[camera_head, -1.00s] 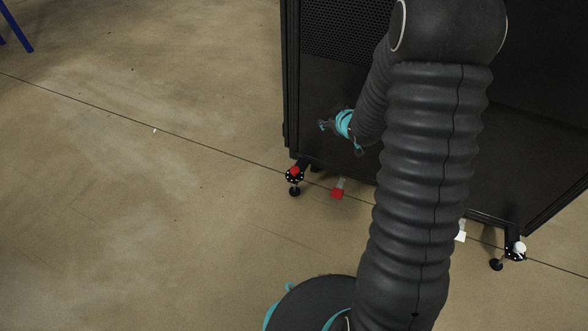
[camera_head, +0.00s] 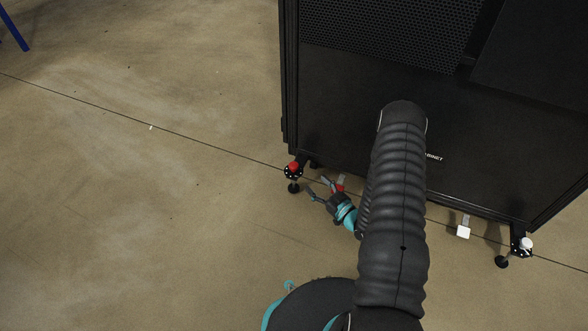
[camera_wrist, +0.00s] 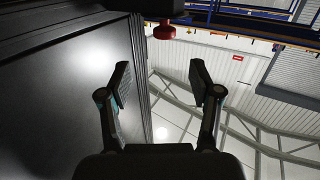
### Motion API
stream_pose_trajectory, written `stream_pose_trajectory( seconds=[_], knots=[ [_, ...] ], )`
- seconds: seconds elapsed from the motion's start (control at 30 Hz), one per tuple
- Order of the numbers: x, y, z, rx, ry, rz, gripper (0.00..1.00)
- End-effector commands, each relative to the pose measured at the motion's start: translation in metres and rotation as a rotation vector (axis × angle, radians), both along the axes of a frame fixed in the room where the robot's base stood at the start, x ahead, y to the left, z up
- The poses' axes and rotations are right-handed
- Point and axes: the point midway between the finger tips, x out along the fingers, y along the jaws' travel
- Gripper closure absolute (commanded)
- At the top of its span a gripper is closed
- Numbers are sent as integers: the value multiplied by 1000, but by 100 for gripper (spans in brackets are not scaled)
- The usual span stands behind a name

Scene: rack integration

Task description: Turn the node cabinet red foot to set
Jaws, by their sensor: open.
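The node cabinet's red foot (camera_head: 293,169) is at the cabinet's front left corner in the head view, a red knob above a black disc and pad on the floor. The black node cabinet (camera_head: 345,105) stands upright behind it. My gripper (camera_head: 317,187) is open and empty, low near the floor, just right of the red foot and apart from it, fingers pointing toward it. In the wrist view the red knob (camera_wrist: 164,30) shows beyond and above the gap between my open fingers (camera_wrist: 161,76). My arm hides part of the cabinet's lower front.
The floor to the left is clear; a blue leg (camera_head: 14,30) stands at the far upper left.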

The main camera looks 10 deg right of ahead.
Motion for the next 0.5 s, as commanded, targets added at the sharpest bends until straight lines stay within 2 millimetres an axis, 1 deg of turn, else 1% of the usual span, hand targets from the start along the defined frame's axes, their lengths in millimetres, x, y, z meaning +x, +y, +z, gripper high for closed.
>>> stream_pose_trajectory(
  seconds=[0.03, 0.1, 0.23, 0.37, 0.5],
  knots=[
    [-5, 1, -7, 19, -6, -1, 36],
    [-10, 1, -10, 37, -18, -2, 36],
    [-10, 4, -12, 48, -28, -1, 36],
    [2, 10, -12, 46, -29, 2, 36],
    [23, 21, -11, 45, -30, 3, 36]
  ],
)
